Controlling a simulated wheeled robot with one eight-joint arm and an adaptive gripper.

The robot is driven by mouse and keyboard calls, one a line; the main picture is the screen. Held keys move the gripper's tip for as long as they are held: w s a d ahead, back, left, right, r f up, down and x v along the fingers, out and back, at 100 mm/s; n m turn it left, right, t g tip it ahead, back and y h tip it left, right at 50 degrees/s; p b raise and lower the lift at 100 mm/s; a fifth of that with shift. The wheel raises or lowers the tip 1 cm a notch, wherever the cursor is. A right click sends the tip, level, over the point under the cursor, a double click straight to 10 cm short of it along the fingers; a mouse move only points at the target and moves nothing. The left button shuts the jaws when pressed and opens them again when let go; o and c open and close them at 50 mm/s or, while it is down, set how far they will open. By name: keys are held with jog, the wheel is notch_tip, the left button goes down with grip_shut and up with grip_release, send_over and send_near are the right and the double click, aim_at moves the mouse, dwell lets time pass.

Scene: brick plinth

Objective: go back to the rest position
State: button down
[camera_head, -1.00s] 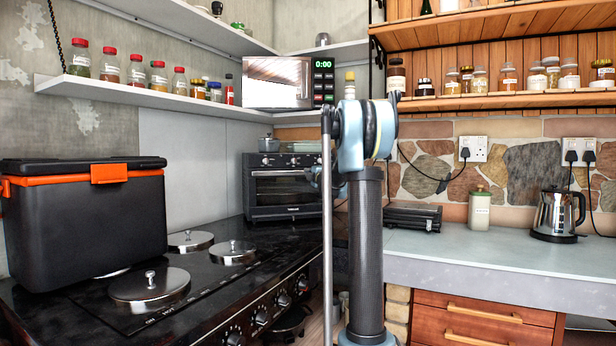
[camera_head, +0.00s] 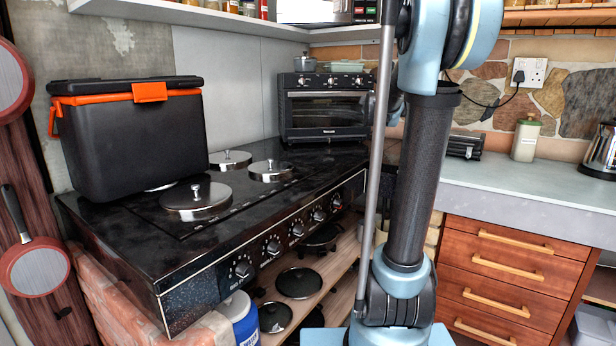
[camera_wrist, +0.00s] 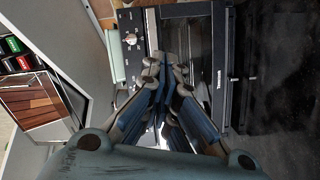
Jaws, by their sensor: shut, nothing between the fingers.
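My gripper (camera_wrist: 163,75) shows in the wrist view with its fingertips together and nothing between them. It is in front of the black toaster oven (camera_wrist: 200,70), which also stands at the back of the stove in the head view (camera_head: 325,108). I cannot tell the gap between fingertips and oven. In the head view my arm stands upright right of centre, and its column hides most of the gripper.
A black cooler with orange trim (camera_head: 135,145) and several metal lids (camera_head: 195,200) are on the black stove top (camera_head: 120,225). A grey counter (camera_head: 540,188) runs right over wooden drawers (camera_head: 500,265). A microwave (camera_wrist: 45,100) is at left in the wrist view.

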jog(key=s+d+f+m+g+h, duration=0.35)
jog(key=s+f+m, duration=0.25)
jog(key=s+f, duration=0.5)
jog(key=s+a+f+m+g+y, duration=0.2)
jog(key=s+a+f+g, duration=0.1)
jog(key=s+f, duration=0.6)
jog(key=s+a+f+m+g+y, duration=0.1)
jog(key=s+a+f+g, duration=0.3)
jog(key=s+f, duration=0.5)
jog(key=s+a+f+m+g+y, duration=0.2)
jog(key=s+f, duration=0.7)
jog(key=s, duration=1.2)
jog(key=a+m+g, duration=0.1)
jog(key=a+g, duration=0.1)
jog(key=g, duration=0.1)
jog(key=shift+s+f+m+y, duration=0.15)
jog(key=shift+m+y, duration=0.2)
jog(key=shift+m, duration=0.05)
jog(key=shift+w+f, duration=0.2)
jog(key=shift+w, duration=0.3)
